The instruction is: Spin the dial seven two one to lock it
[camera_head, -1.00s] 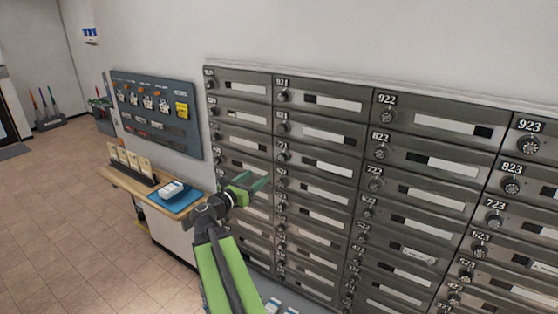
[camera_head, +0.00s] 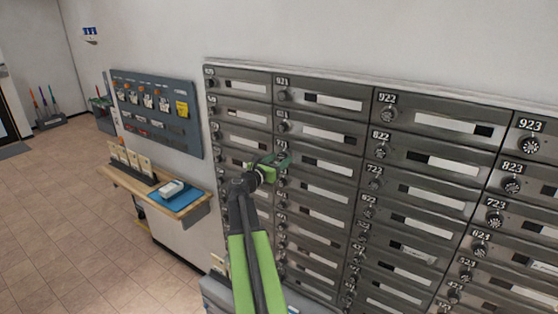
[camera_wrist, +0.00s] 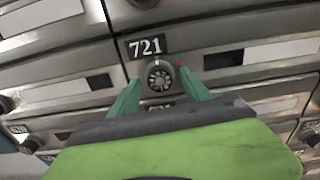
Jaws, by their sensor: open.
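In the wrist view the 721 dial (camera_wrist: 159,76) is a round dark knob with a pale face, just below its black number plate (camera_wrist: 146,47). My gripper (camera_wrist: 160,92) is open, with one green finger on each side of the dial in this view. I cannot tell whether the fingers touch it. A small red spot (camera_wrist: 179,64) shows at the dial's upper right. In the head view my gripper (camera_head: 284,159) is at the second column of mailboxes, and it hides the 721 dial there.
The mailbox wall (camera_head: 340,128) holds rows of similar dials close together, including the 722 dial (camera_head: 376,170) to the right. A wooden shelf (camera_head: 185,203) with a blue mat juts out at the left, under a key board (camera_head: 155,112). Tiled floor is clear at far left.

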